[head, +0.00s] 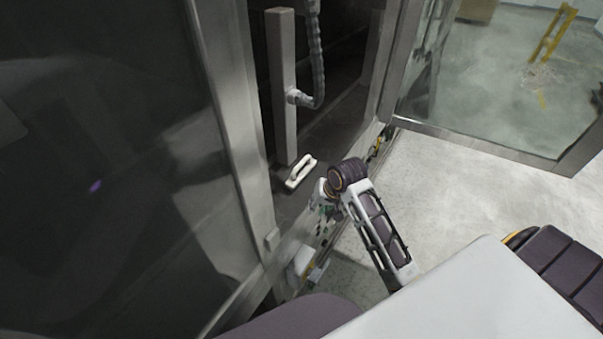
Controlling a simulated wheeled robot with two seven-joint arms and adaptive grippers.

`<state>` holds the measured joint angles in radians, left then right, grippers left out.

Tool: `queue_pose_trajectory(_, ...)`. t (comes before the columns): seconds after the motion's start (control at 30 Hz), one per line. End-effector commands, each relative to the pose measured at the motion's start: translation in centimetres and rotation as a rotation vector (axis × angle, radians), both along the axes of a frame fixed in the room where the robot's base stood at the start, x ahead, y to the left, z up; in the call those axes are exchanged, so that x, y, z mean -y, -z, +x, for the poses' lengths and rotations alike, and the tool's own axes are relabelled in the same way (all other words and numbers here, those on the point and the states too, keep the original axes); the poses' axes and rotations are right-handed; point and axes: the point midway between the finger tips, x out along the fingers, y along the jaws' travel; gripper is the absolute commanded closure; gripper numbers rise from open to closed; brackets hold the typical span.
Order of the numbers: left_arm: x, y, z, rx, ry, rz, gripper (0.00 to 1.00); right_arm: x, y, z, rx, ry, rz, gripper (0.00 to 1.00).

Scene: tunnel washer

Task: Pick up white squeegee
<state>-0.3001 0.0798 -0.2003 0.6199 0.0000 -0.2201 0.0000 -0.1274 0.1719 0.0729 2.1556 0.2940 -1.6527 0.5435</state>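The white squeegee (301,172) lies on the dark floor inside the open washer doorway, just below the lower end of a grey vertical post. It looks like a short white bar with a raised handle. My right gripper (322,194) is just right of and slightly below the squeegee in the picture, at the doorway. A gap seems to separate them. The gripper is small and partly hidden by its own wrist, so its fingers cannot be made out clearly. My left gripper is not in view.
A metal door frame (236,130) and dark glass panel stand at left. The grey post (283,88) and a hose (318,60) hang above the squeegee. A raised metal sill (300,243) runs along the doorway. The light floor (450,180) at right is open.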

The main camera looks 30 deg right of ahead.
Motion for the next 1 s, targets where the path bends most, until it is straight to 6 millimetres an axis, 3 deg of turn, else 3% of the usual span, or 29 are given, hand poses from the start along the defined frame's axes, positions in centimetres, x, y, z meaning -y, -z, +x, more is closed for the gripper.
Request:
queue_pose_trajectory(0.4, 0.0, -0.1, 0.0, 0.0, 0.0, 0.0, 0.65, 3.2, -7.5, 5.8, 0.024, 0.266, 0.2, 0.79)
queue_pose_trajectory(0.7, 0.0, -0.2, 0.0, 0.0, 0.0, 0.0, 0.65, 5.1, -13.1, 8.6, 0.028, 0.422, 0.351, 0.79)
queue_pose_trajectory(1.0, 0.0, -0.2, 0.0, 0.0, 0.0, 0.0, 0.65, 5.8, -15.4, 9.4, 0.025, 0.479, 0.417, 0.79)
